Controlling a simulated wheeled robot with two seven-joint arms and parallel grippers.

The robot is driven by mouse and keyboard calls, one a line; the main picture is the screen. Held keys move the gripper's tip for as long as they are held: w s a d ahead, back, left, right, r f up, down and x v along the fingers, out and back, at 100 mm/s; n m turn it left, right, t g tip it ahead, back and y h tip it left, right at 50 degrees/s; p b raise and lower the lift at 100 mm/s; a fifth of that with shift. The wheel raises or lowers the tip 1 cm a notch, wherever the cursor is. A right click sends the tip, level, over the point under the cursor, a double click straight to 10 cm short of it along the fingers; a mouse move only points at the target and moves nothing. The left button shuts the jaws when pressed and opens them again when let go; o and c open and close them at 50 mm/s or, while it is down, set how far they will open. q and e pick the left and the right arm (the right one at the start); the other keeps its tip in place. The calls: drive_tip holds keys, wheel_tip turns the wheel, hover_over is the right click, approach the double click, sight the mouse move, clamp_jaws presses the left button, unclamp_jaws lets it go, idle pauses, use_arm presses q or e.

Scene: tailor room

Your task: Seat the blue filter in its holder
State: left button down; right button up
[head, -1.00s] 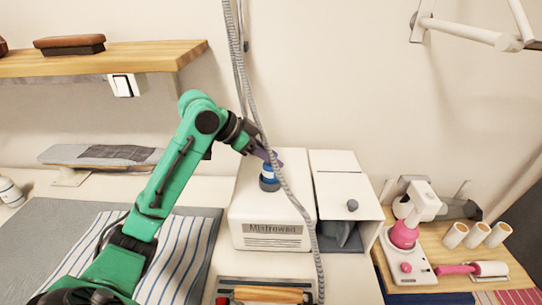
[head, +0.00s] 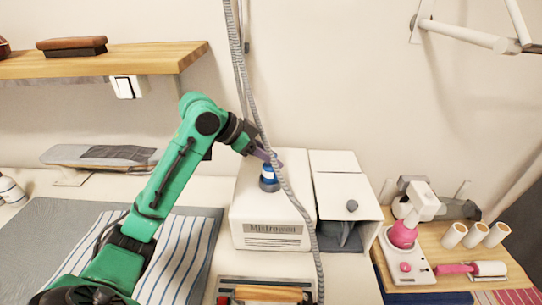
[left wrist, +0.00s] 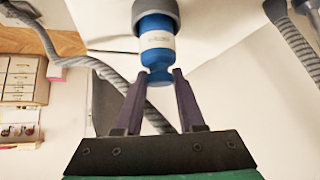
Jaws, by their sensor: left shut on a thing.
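The blue filter (head: 268,172) has a white label band and stands upright on top of the white steam unit (head: 272,218). Its lower end meets a dark grey round holder (head: 270,187). In the left wrist view the filter (left wrist: 156,50) runs into the grey ring of the holder (left wrist: 157,12); I cannot tell how deep it sits. My left gripper (head: 271,157) reaches in from the left with purple fingers. In the left wrist view the fingertips (left wrist: 160,76) are shut on the filter's narrow outer end. My right gripper is not in view.
A grey ribbed hose (head: 283,185) hangs close in front of the filter and gripper. A white box (head: 345,195) adjoins the unit on the right. A pink and white machine (head: 402,240) stands further right. A striped cloth (head: 190,255) lies below my left arm.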

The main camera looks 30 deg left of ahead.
use_arm(q)
drive_tip(key=shift+p, duration=0.3)
drive_tip(key=shift+f+b, duration=0.35)
drive_tip(key=shift+f, duration=0.1)
idle(0.4)
drive_tip(key=c, duration=0.8)
unclamp_jaws()
